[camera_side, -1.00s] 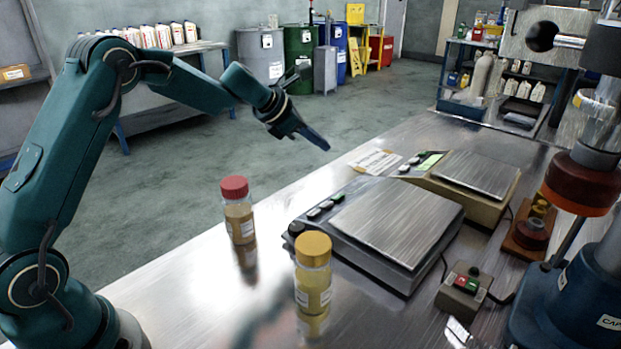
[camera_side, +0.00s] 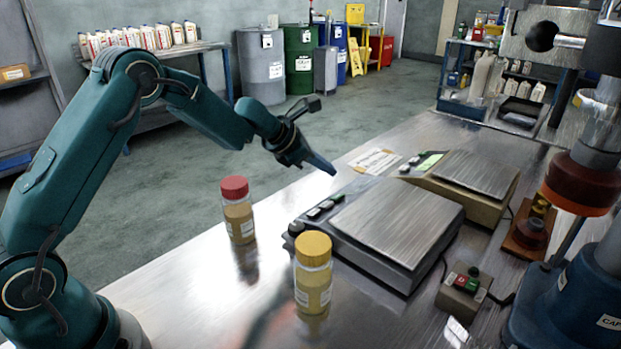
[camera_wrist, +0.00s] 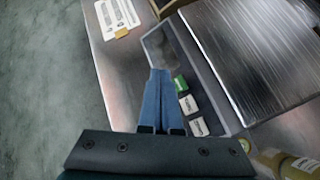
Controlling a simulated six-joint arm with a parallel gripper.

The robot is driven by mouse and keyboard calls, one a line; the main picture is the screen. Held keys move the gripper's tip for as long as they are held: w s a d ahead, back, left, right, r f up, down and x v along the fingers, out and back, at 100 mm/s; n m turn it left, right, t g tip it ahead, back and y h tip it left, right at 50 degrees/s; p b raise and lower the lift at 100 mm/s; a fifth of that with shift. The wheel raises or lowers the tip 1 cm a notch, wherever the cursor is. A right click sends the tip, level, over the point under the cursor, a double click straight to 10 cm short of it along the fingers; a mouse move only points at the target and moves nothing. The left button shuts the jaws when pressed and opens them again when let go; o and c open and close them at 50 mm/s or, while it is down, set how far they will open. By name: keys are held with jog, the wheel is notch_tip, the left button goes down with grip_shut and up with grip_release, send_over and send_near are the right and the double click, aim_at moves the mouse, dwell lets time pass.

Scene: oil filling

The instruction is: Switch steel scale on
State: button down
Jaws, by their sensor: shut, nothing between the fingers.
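The steel scale (camera_side: 365,253) has a grey body and a brushed square plate on the table. Its front panel holds a green button (camera_side: 337,198) and two pale buttons. In the wrist view the green button (camera_wrist: 180,84) lies just right of my fingertips, and the scale's grey display (camera_wrist: 172,49) shows no lit digits. My gripper (camera_side: 332,170) is shut and empty, its blue fingers pointing down toward the panel's far end. It also shows in the wrist view (camera_wrist: 159,80). I cannot tell the exact height of the fingertips above the panel.
A tan scale (camera_side: 488,211) with a lit green display stands behind. A red-capped jar (camera_side: 238,218) and a yellow-capped jar (camera_side: 313,285) stand left of and before the steel scale. A button box (camera_side: 461,297) and a blue press (camera_side: 578,290) stand at right. A paper label (camera_side: 375,161) lies behind.

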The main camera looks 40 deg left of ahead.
aim_at(330, 198)
jog(key=shift+d+f, duration=0.3)
jog(key=shift+f, duration=0.5)
jog(key=shift+d+f, duration=0.25)
jog(key=shift+f, duration=0.5)
dwell(1.0)
jog(key=shift+d+f, duration=0.1)
jog(key=shift+f, duration=0.3)
jog(key=shift+d+f, duration=0.15)
jog(key=shift+f, duration=0.25)
dwell(0.5)
jog(key=shift+r, duration=0.1)
jog(key=shift+a+r, duration=0.3)
jog(key=shift+r, duration=0.4)
jog(key=shift+a+r, duration=0.3)
jog(key=shift+r, duration=0.5)
jog(key=shift+a+r, duration=0.25)
jog(key=shift+r, duration=0.5)
jog(key=shift+a+r, duration=0.3)
jog(key=shift+r, duration=0.5)
